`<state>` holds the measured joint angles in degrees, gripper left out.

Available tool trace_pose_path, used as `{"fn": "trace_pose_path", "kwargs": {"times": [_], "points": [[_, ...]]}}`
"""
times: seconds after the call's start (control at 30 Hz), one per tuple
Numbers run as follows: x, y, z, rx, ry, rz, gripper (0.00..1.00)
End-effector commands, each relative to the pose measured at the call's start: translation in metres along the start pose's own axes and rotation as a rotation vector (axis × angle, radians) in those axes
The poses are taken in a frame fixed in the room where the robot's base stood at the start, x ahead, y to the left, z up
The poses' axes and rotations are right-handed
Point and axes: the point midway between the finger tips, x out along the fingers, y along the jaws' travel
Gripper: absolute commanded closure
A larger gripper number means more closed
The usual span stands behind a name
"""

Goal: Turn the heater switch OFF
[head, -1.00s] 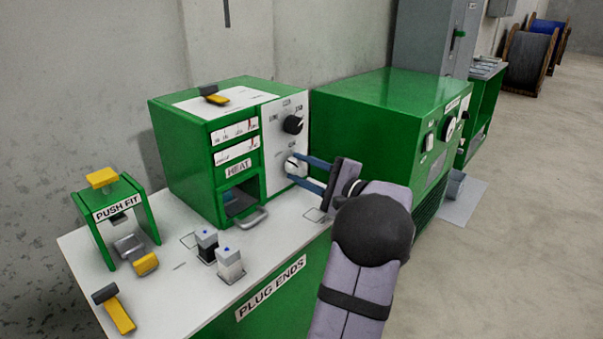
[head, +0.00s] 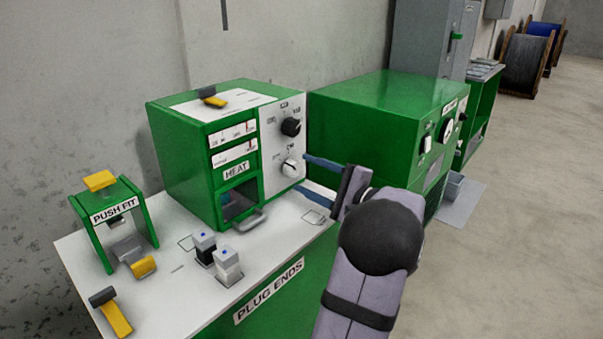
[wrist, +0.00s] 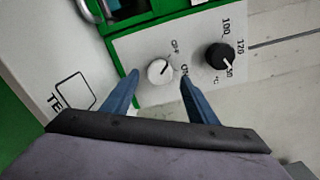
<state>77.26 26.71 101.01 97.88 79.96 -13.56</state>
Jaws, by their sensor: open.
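The green heater box (head: 185,150) stands on the white bench top, with a white control panel on its right front. A white switch knob (head: 290,168) sits low on that panel, below a black dial (head: 291,127). In the wrist view the white knob (wrist: 158,70) lies between my two blue fingers, beside the OFF and ON labels. Its pointer is too small to read for certain. My gripper (head: 304,173) is open and empty. Its fingers are just right of the panel, apart from the knob.
A green PUSH FIT stand (head: 118,215) is at the left. Two small plugs (head: 216,257) and a yellow-handled tool (head: 112,312) lie in front on the bench. Another green machine (head: 375,120) stands close behind my gripper on the right.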

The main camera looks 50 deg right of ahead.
Motion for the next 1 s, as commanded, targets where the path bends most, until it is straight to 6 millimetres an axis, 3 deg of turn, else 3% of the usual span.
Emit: {"fn": "trace_pose_path", "kwargs": {"times": [0.1,0.33,0.83,1.0], "points": [[-0.018,0.0,0.0,-0.001,0.003,-0.001,0.47],[-0.037,0.0,0.0,-0.001,0.0,0.0,0.47],[-0.04,0.0,0.0,-0.001,0.0,0.001,0.47],[-0.035,-0.02,0.019,-0.044,-0.018,0.01,0.47]]}}
